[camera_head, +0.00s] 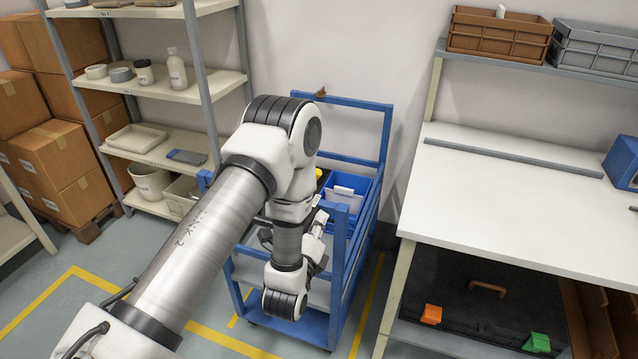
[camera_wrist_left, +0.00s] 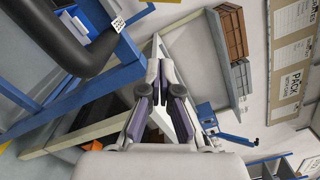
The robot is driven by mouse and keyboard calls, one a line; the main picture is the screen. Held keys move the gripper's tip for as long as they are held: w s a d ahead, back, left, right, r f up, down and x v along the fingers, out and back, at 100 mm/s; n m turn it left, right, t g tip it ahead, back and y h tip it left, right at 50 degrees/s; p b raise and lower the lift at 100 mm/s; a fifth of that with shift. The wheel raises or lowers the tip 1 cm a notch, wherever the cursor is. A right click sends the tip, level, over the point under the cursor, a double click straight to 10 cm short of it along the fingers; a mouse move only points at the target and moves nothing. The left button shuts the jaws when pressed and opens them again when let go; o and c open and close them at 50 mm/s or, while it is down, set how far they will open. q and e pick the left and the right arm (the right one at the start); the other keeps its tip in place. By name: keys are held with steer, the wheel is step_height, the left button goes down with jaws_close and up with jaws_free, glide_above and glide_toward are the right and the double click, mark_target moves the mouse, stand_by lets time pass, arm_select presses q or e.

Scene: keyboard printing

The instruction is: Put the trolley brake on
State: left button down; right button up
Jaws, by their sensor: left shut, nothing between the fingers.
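The blue-framed trolley (camera_head: 357,102) stands between the shelf rack and the white bench. It holds a blue bin (camera_head: 345,184) with white contents on its upper level and has a blue lower deck (camera_head: 312,324). I cannot make out its brake in either view. My left arm reaches across the trolley and hides much of its left side. My left gripper (camera_head: 320,222) is over the trolley, partly hidden by its wrist. In the left wrist view its fingers (camera_wrist_left: 157,68) are together and empty. Blue trolley-like bars (camera_wrist_left: 128,48) show at left there. My right gripper is out of view.
The white bench (camera_head: 520,210) stands close on the trolley's right, with an orange clip (camera_head: 431,314) and a green clip (camera_head: 537,343) below. A shelf rack (camera_head: 195,35) and cardboard boxes (camera_head: 55,155) are at left. Yellow-lined floor (camera_head: 65,275) is clear at front left.

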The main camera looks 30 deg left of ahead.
arm_select(q)
steer(key=w+a+p, duration=0.1)
steer(key=w, duration=0.1)
steer(key=w+a+r+p, duration=0.1)
steer(key=w+a, duration=0.1)
steer(key=w+a+r+p, duration=0.1)
steer(key=w+a, duration=0.1)
steer(key=w, duration=0.1)
steer(key=shift+a, duration=0.2)
steer(key=shift+f, duration=0.1)
steer(key=shift+w+d, duration=0.1)
steer(key=shift+w, duration=0.05)
